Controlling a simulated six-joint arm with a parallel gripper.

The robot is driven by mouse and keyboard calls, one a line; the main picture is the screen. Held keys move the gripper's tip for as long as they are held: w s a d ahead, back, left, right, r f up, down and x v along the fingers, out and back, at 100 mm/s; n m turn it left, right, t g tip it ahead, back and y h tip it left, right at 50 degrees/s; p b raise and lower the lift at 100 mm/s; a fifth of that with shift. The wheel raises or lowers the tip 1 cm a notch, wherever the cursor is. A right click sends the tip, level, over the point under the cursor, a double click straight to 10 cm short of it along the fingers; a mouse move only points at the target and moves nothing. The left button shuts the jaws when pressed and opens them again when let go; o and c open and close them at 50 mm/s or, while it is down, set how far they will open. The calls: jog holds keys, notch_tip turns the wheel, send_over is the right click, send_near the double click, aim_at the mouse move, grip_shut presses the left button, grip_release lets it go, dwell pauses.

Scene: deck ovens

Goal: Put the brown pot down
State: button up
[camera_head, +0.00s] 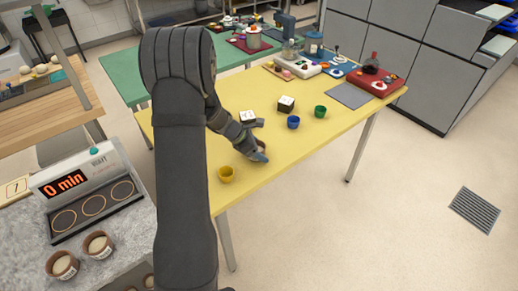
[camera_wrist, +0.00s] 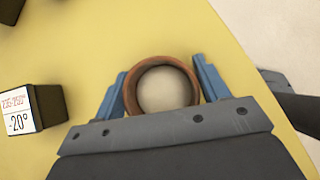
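The brown pot (camera_wrist: 162,62) is round with a pale filling, seen from above in the wrist view. My gripper (camera_wrist: 162,80) has its blue fingers against both sides of the pot and is shut on it. In the head view my gripper (camera_head: 260,153) is over the near right part of the yellow table (camera_head: 275,175), close to its edge. The pot is mostly hidden there by the gripper. I cannot tell whether its base touches the table.
A yellow cup (camera_head: 226,174), a blue cup (camera_head: 293,122), a green cup (camera_head: 320,111) and two dark labelled blocks (camera_head: 247,117) (camera_head: 286,104) surround it. A grey mat (camera_head: 349,95) lies farther back. Two filled brown pots (camera_head: 62,264) (camera_head: 99,244) stand by a "0 min" timer (camera_head: 92,178).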

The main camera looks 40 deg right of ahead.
aim_at(264, 145)
jog(key=shift+o, duration=1.3)
jog(key=shift+r, duration=0.2)
jog(key=v, duration=1.2)
jog(key=shift+f, duration=0.1)
jog(key=x, duration=1.1)
jog(key=shift+s+d+f, duration=0.1)
jog(key=shift+d+f, duration=0.1)
jog(key=shift+f, duration=0.05)
jog(key=shift+d, duration=0.15)
jog(key=shift+r, duration=1.8)
